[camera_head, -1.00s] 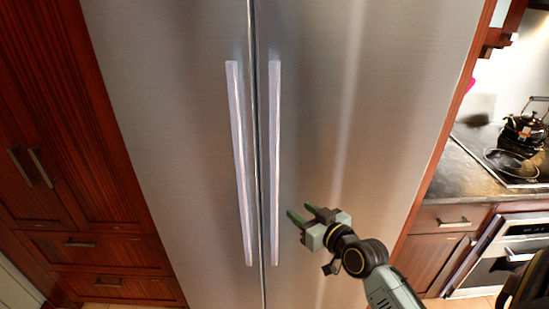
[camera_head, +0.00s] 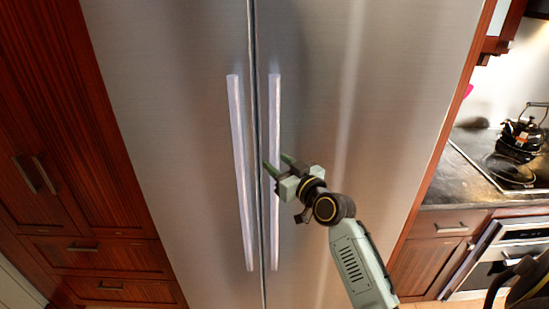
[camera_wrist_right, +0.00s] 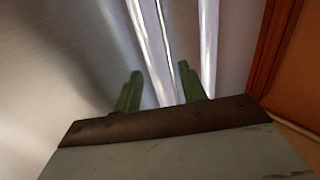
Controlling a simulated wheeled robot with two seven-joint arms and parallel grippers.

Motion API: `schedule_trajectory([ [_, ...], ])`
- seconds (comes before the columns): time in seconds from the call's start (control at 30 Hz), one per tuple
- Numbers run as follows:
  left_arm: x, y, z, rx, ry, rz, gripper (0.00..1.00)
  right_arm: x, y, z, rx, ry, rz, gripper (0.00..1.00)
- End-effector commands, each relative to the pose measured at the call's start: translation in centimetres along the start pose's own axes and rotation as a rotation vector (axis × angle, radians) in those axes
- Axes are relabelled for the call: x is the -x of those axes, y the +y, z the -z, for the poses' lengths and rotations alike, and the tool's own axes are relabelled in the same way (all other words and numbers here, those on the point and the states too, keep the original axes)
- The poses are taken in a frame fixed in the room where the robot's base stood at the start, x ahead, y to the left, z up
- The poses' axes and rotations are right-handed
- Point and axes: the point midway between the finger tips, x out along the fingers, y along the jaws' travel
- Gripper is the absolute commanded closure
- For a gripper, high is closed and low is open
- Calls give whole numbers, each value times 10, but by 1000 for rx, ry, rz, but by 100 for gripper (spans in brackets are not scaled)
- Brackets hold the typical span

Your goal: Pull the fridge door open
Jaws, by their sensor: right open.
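The fridge has two steel doors, a left door (camera_head: 170,130) and a right door (camera_head: 370,110), both shut at a central seam. A long pale vertical handle stands on each side of the seam: the left handle (camera_head: 239,160) and the right handle (camera_head: 274,110). My right gripper (camera_head: 277,161) is open at mid-height, in front of the right handle. In the right wrist view its green fingers (camera_wrist_right: 160,88) are apart, with one handle bar (camera_wrist_right: 150,55) running between them. The other handle bar (camera_wrist_right: 208,45) lies past the right finger. Contact cannot be told. My left gripper is not seen.
Dark red wooden cabinets (camera_head: 80,130) flank the fridge on the left. On the right is a counter (camera_head: 450,180) with a stove, a black kettle (camera_head: 520,135) and an oven (camera_head: 510,255) below. The space before the doors looks free.

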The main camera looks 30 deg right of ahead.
Motion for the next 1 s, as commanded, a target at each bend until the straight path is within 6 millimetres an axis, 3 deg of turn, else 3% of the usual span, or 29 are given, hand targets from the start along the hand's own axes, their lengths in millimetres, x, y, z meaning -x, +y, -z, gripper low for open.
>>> schedule_trajectory([
  [0.2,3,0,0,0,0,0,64,-20,0,0,-1,0,0,59],
  [0.53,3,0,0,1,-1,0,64,-23,0,0,-1,0,0,59],
  [0.87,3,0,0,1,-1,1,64,-22,0,0,0,0,-1,100],
  [1.0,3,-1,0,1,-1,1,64,-22,0,0,0,0,-1,100],
])
